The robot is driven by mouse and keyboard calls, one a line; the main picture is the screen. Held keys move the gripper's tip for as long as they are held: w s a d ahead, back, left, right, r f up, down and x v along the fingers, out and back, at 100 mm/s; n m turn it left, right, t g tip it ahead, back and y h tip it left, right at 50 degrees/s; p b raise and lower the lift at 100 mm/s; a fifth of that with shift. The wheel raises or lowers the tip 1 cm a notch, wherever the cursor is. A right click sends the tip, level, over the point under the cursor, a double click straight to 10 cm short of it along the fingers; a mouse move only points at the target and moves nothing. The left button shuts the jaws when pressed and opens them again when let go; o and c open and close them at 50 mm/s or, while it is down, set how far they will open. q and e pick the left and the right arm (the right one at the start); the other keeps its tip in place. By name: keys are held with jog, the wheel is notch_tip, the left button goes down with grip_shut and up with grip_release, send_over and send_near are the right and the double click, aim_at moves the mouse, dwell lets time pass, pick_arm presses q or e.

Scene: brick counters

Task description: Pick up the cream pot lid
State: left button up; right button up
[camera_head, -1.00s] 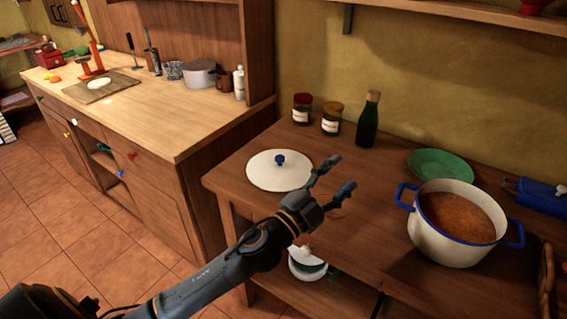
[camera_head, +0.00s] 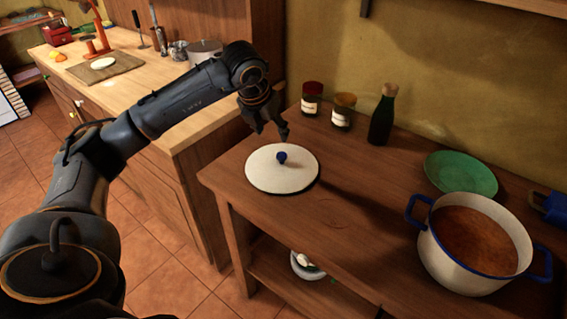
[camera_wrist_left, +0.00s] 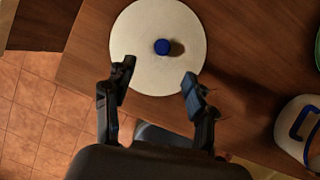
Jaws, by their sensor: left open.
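The cream pot lid (camera_head: 262,172) lies flat on the brown counter, near its left end, with a round blue knob (camera_head: 281,156) on top. In the left wrist view the lid (camera_wrist_left: 137,28) shows from above, with its blue knob (camera_wrist_left: 162,46) beyond the fingertips. My left gripper (camera_head: 270,136) points down above the lid's far side, apart from the knob. In the left wrist view my left gripper (camera_wrist_left: 157,72) is open and empty, its two fingers spread over the near part of the lid. My right gripper is not in view.
A cream pot (camera_head: 455,262) with blue handles, full of orange-brown food, stands at the right. A green plate (camera_head: 461,174), a dark bottle (camera_head: 382,116) and two jars (camera_head: 311,99) (camera_head: 342,112) stand along the wall. The counter between lid and pot is clear.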

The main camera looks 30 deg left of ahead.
aim_at(281, 154)
pick_arm(q)
jog(key=p+x, duration=0.1)
jog(key=x, duration=0.6)
jog(key=shift+d+f, duration=0.15)
jog(key=shift+f, duration=0.05)
jog(key=p+x, duration=0.1)
jog(key=x, duration=0.3)
jog(key=shift+w+d+f+p, duration=0.1)
jog(key=shift+d+f+p, duration=0.05)
jog(key=shift+f+p, duration=0.2)
jog(key=shift+w+f, duration=0.2)
jog(key=shift+f, duration=0.25)
jog(key=shift+r, duration=0.1)
grip_shut()
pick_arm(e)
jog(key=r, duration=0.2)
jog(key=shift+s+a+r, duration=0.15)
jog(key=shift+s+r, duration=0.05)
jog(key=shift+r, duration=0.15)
